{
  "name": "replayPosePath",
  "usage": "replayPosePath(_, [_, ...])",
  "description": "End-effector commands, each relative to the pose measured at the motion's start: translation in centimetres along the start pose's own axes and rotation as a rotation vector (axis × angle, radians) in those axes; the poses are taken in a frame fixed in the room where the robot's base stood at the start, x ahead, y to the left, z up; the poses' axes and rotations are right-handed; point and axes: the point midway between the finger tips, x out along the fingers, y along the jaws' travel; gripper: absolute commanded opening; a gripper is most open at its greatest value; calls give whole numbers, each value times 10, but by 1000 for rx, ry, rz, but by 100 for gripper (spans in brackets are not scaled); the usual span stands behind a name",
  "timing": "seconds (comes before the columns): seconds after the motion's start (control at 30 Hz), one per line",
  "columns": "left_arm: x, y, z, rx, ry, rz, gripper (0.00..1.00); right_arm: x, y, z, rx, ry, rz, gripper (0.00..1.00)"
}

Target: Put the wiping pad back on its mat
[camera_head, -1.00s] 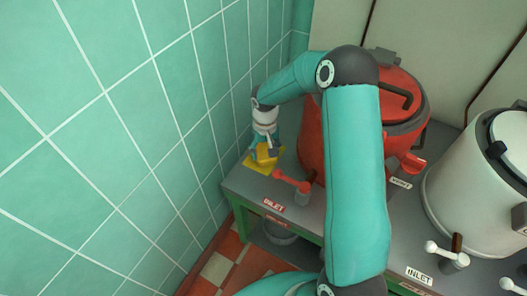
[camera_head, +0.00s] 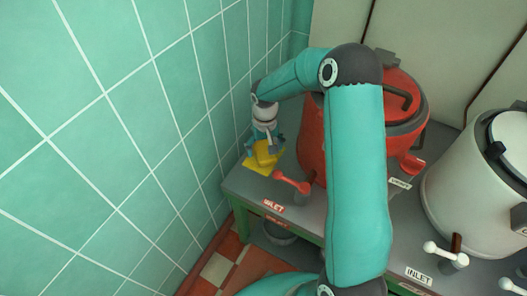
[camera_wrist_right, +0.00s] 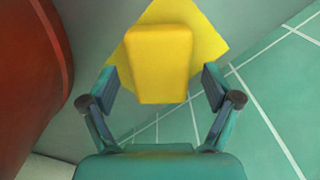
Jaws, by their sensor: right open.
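The yellow wiping pad (camera_head: 267,154) lies on the flat yellow mat (camera_head: 261,169) at the bench's left end, by the tiled wall. In the right wrist view the pad (camera_wrist_right: 160,62) rests over the mat (camera_wrist_right: 207,42), whose corners show around it. My right gripper (camera_head: 266,142) is open just above the pad. In the wrist view its fingers (camera_wrist_right: 160,88) stand spread on either side of the pad's near end, with gaps to it. My left gripper is not in view.
A red kettle (camera_head: 312,145) stands close to the right of the mat, with a red tap lever (camera_head: 290,181) in front. A white kettle (camera_head: 470,190) is farther right. The green tiled wall (camera_head: 120,130) borders the bench's left end.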

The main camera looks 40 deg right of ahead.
Motion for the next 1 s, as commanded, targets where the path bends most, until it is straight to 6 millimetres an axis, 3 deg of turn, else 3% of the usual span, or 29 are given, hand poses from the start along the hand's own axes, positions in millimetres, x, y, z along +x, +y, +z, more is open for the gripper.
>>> replayPosePath(0.3, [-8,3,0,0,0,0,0,-66,-1,-1,0,5,-2,89])
replayPosePath(0.5, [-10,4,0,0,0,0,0,-96,-1,-1,-1,3,-1,89])
replayPosePath(1.0, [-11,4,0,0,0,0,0,-105,-1,0,-2,-1,0,89])
